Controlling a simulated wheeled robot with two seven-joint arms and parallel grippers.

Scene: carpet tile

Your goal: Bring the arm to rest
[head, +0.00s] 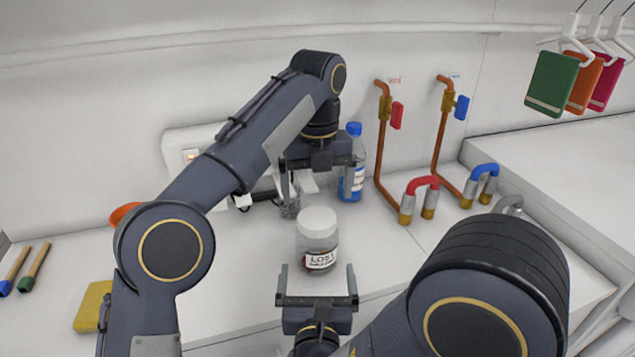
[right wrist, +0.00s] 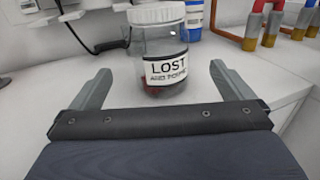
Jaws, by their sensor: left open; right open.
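My left gripper (head: 318,182) is the higher one in the head view. It is open and points down above the counter, behind the jar. My right gripper (head: 317,285) is open and empty, low in the head view, just in front of a clear jar (head: 317,240). The jar has a white lid and a "LOST" label, and stands upright. In the right wrist view the jar (right wrist: 159,45) stands beyond the two open fingers (right wrist: 155,88), apart from them.
A blue-capped bottle (head: 352,172) stands behind the jar. Copper pipes (head: 381,150) with red and blue valves run up the wall at right. A yellow sponge (head: 91,306) and brushes (head: 34,268) lie at left. The white counter (head: 240,270) is bare left of the jar.

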